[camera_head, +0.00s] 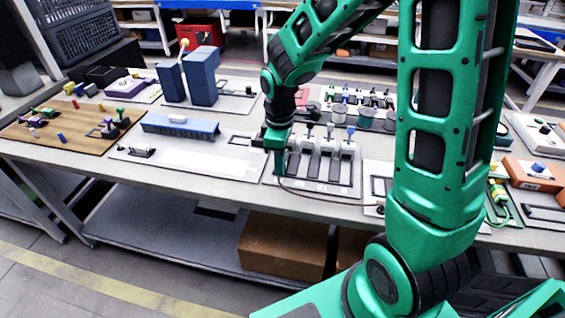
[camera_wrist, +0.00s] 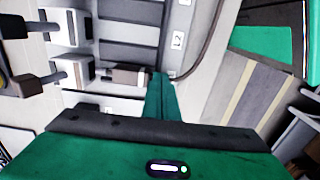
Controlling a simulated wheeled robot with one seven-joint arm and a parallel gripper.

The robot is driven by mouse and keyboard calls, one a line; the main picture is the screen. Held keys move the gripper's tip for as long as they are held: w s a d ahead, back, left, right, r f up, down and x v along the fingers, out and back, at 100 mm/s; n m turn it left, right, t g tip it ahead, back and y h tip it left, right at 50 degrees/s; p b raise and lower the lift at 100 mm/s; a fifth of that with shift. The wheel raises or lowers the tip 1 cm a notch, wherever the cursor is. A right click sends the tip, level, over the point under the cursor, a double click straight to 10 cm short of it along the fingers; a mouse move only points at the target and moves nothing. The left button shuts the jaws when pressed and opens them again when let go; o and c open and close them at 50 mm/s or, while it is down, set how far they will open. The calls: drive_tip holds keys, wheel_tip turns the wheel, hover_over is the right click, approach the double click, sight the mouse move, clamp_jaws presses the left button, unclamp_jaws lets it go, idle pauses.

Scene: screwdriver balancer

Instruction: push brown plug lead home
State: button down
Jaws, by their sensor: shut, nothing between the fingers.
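The brown plug (camera_wrist: 131,76) shows in the wrist view as a small brown block at the mouth of a pale socket block (camera_wrist: 80,72). How deep it sits I cannot tell. A dark lead (camera_wrist: 207,45) curves over the board's edge; in the head view a lead (camera_head: 300,187) runs along the board's front. My gripper (camera_wrist: 161,82) is shut and empty, its green fingers pointing down beside the plug's outer end; contact is unclear. In the head view my gripper (camera_head: 279,172) is low at the left side of the socket board (camera_head: 338,188), and the plug is hidden.
A blue block (camera_head: 180,126) lies on the white panel to the left. Spools (camera_head: 364,119) stand behind. The table's front edge (camera_head: 215,190) is close, with floor beyond it.

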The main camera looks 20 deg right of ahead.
drive_tip(key=shift+w+d, duration=0.9)
drive_tip(key=shift+w, duration=0.3)
idle(0.6)
idle(0.4)
drive_tip(key=shift+s+a, duration=0.35)
drive_tip(key=shift+s, duration=0.15)
drive_tip(key=shift+r, duration=3.5)
